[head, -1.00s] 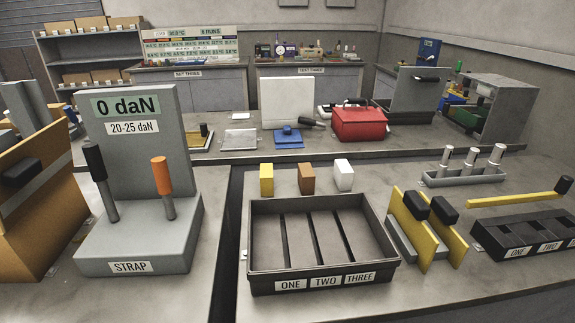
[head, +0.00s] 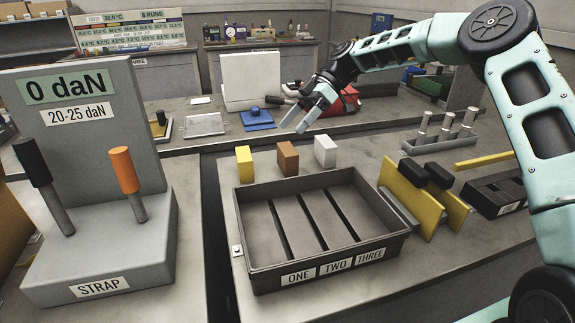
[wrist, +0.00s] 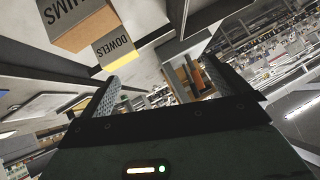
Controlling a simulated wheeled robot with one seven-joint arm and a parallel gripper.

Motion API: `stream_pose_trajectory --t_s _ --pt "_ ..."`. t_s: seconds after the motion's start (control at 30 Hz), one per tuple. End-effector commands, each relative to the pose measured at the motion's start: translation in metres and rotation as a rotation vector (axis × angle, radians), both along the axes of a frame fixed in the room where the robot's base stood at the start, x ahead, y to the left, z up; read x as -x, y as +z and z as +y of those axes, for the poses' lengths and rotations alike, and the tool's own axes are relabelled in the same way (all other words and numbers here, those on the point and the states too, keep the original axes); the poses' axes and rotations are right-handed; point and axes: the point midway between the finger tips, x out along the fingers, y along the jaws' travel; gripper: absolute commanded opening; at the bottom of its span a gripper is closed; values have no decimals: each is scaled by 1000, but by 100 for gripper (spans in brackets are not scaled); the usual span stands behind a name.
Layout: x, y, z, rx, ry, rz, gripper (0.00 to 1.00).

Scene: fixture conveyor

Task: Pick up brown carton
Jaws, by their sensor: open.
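The brown carton (head: 287,158) stands upright behind the black tray, between the yellow carton (head: 244,164) on its left and the white carton (head: 325,150) on its right. My gripper (head: 293,128) is open and empty in the head view. It hangs above and behind the cartons, apart from them, fingers pointing down and to the left. In the wrist view, a brown carton (wrist: 88,32) with a partly cut-off label shows at upper left. Beside it is a yellow-edged carton (wrist: 113,58) labelled DOWELS. Nothing is between the fingers.
The black tray (head: 243,218) has slots ONE, TWO and THREE. Yellow plates with black handles (head: 400,200) stand to its right. The grey STRAP station (head: 150,255) with two levers stands left. A rack of metal pegs (head: 440,140) is behind at right.

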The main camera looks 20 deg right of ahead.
Motion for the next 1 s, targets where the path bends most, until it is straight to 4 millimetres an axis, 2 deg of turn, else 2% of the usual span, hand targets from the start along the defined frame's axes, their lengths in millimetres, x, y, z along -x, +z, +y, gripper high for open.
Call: stream_pose_trajectory --t_s 0.03,0.1,0.2,0.3,0.37,0.47,0.8,1.0 --pt "-20 -10 -37 -77 -24 -42 100" --pt "-37 -16 -79 -165 -38 -115 100" --pt "-51 -24 -129 -255 -60 -205 100" --pt "-56 -30 -161 -305 -78 -268 100" --pt "-57 -32 -171 -321 -83 -290 100" --pt "-58 -35 -170 -332 -83 -303 100" --pt "-55 -59 -106 -328 -81 -301 100" --pt "-55 -74 -75 -328 -84 -301 100"
